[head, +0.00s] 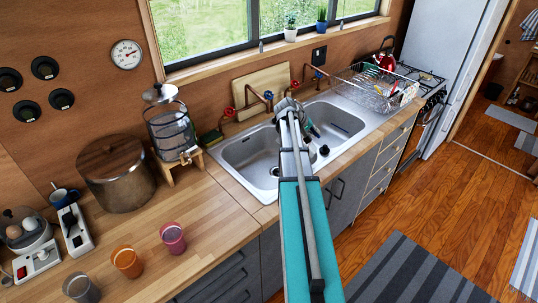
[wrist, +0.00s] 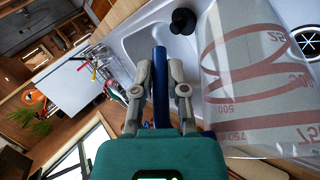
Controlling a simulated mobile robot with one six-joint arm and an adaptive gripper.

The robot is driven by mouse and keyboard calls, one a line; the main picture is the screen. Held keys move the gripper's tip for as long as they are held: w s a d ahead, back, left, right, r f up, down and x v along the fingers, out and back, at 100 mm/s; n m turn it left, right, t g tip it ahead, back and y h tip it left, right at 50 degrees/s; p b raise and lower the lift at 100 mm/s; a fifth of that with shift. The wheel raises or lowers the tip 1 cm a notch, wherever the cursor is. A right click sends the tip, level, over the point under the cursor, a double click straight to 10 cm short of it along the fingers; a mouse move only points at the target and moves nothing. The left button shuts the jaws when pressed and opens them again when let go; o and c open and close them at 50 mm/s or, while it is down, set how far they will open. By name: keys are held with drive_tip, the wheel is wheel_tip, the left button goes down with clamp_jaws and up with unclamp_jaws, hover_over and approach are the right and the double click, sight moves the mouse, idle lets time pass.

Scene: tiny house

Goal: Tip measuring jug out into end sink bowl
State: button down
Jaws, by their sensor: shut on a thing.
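In the wrist view my gripper (wrist: 160,72) is shut on the blue handle of the measuring jug. The jug (wrist: 250,95) is clear with red markings and fills the right of that view, above the sink's steel. Its contents, if any, and its exact tilt cannot be told. In the head view the double sink has a left bowl (head: 243,158) and a right bowl (head: 338,116). My arm reaches over the sink between them, and the jug is largely hidden there. A drain (wrist: 306,41) shows beside and behind the jug in the wrist view.
A wire dish rack (head: 372,90) stands right of the sink. Red-handled taps (head: 268,96) and a leaning board (head: 262,88) are behind it. A glass dispenser (head: 171,132), a pot (head: 116,173) and several cups (head: 173,238) stand on the left counter.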

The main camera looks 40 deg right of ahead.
drive_tip(key=shift+s+d+f+t+y, duration=0.4)
drive_tip(key=shift+s+y, duration=0.1)
drive_tip(key=shift+y, duration=0.1)
drive_tip(key=s+d+f+m+t+y, duration=0.1)
drive_tip(key=s+d+f+t+y, duration=0.2)
drive_tip(key=s+d+t+y, duration=0.1)
drive_tip(key=shift+s+f+m+t+y+b, duration=0.15)
drive_tip(key=shift+s+m+t+y+b, duration=0.1)
drive_tip(key=shift+m+t+y+b, duration=0.25)
idle(0.4)
